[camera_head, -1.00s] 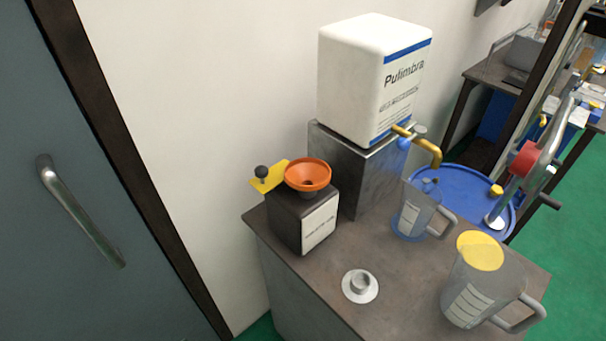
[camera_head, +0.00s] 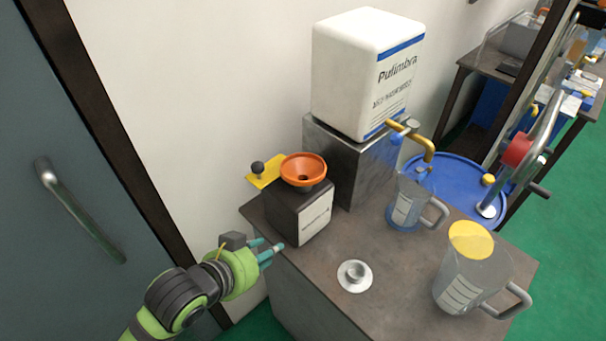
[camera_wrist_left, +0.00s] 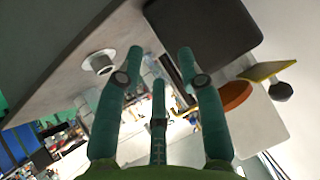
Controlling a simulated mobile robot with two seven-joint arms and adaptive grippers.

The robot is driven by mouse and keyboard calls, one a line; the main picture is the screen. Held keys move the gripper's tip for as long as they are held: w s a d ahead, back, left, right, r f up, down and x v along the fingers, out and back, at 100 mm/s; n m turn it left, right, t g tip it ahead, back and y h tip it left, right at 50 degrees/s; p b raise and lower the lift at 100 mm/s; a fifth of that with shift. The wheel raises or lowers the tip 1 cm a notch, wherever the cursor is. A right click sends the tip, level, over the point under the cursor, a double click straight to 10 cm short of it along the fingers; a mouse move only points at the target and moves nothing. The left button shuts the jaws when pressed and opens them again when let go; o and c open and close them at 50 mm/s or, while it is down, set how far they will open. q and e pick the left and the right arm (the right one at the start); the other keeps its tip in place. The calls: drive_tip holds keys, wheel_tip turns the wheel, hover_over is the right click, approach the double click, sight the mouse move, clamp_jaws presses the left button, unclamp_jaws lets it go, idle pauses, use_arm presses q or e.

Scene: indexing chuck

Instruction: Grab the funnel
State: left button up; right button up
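The orange funnel (camera_head: 303,169) sits in the top of a dark box (camera_head: 299,212) with a white label, at the back left of the table. My left gripper (camera_head: 272,250) is at the table's left edge, below and left of the box, apart from the funnel. In the left wrist view its teal fingers (camera_wrist_left: 160,75) are spread with nothing between them. The funnel's orange rim (camera_wrist_left: 235,96) shows there right of the fingers, partly hidden by the right finger. My right gripper is in neither view.
A yellow plate with a black knob (camera_head: 262,170) juts beside the funnel. A white container (camera_head: 350,75) on a metal stand, a small jug (camera_head: 408,207), a large jug (camera_head: 470,275) and a round metal fitting (camera_head: 355,276) share the table (camera_head: 335,310). A door (camera_head: 60,270) is at left.

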sight(303, 177)
use_arm(q)
drive_tip(key=w+d+r+m+h, duration=0.3)
drive_tip(key=w+r+m+h, duration=0.3)
drive_tip(key=r+m, duration=0.4)
drive_tip(key=shift+n, duration=0.6)
drive_tip(key=p+x, duration=0.1)
drive_tip(key=x, duration=0.1)
drive_tip(key=r+p+x, duration=0.1)
drive_tip(key=x, duration=0.1)
drive_tip(key=p+x, duration=0.1)
drive_tip(key=x, duration=0.1)
drive_tip(key=shift+w+r+p, duration=0.15)
drive_tip(key=shift+w+p, duration=0.15)
drive_tip(key=shift+p, duration=0.1)
drive_tip(key=shift+w+d+f, duration=0.15)
drive_tip(key=shift+d+f, duration=0.1)
clamp_jaws()
